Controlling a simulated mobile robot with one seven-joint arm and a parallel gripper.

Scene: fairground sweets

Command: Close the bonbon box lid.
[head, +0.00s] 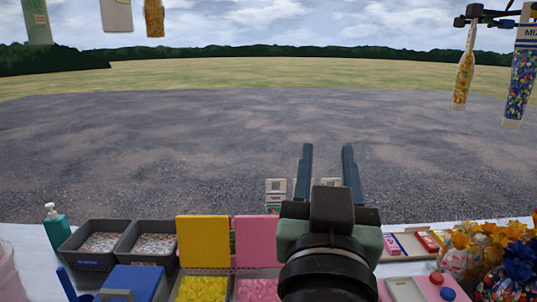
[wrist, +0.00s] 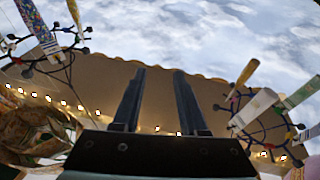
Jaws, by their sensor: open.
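A box of yellow sweets (head: 203,289) stands at the front of the table with a yellow lid (head: 203,242) upright behind it. Beside it is a box of pink sweets (head: 256,290) with a pink lid (head: 258,241), also upright. I cannot tell which of them is the bonbon box. My gripper (head: 328,152) is open and empty, raised to the right of the pink lid, with its fingers pointing away over the table. In the wrist view the gripper (wrist: 158,74) has its two fingers apart against the awning and sky. My wrist hides part of the table.
A blue box (head: 133,281) and two grey tubs (head: 100,243) stand left of the lids, with a teal pump bottle (head: 55,227) behind. Wrapped sweets with bows (head: 487,255) crowd the right. Bags of sweets (head: 520,80) hang at upper right.

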